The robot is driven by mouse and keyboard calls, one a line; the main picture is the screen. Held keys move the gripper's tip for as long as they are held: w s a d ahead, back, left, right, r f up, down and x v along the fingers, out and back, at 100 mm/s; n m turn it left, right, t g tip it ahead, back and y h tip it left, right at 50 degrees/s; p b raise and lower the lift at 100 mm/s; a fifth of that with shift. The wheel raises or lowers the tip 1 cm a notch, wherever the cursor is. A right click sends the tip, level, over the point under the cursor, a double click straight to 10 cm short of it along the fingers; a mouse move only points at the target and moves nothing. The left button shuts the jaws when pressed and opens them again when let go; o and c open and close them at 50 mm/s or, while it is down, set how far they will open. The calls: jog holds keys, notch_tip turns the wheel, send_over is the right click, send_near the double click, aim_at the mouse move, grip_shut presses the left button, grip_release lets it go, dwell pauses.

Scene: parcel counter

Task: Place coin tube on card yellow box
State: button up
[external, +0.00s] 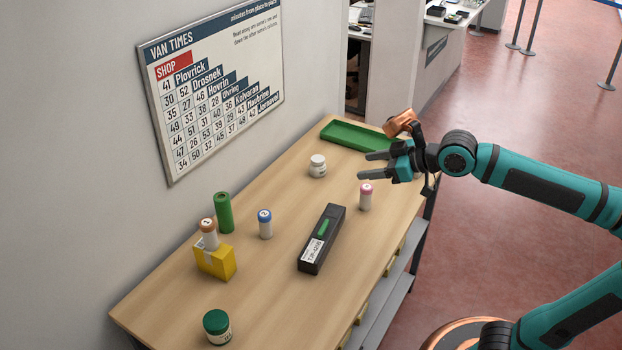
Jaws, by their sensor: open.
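A yellow card box (216,263) stands on the counter at the left. A white tube with an orange-brown cap (208,234) stands upright on top of it. Similar capped tubes stand on the counter: one with a blue cap (265,225) right of the box and one with a pink cap (366,198) near the front edge. I cannot tell which of these is the coin tube. My gripper (374,165) is open and empty, pointing left, above the far right part of the counter and apart from everything.
A green cylinder (223,213) stands behind the yellow box. A black labelled case (321,239) lies mid-counter. A white jar (317,166) and a green tray (354,136) are farther back; a green-lidded jar (217,327) is near. The wall borders the counter's left side.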

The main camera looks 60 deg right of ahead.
jog(key=s+d+f+m+t+h, duration=0.1)
jog(key=s+d+f+t, duration=0.1)
jog(key=s, duration=0.6)
jog(key=s+d+f+m+t, duration=0.1)
jog(key=s+d+f+t, duration=0.1)
jog(key=s+f, duration=0.3)
jog(key=s+d, duration=0.1)
jog(key=s, duration=0.2)
jog(key=shift+s+d+f+t+h, duration=0.25)
jog(key=shift+d+f+t+h, duration=0.05)
jog(key=shift+d+f+h, duration=0.1)
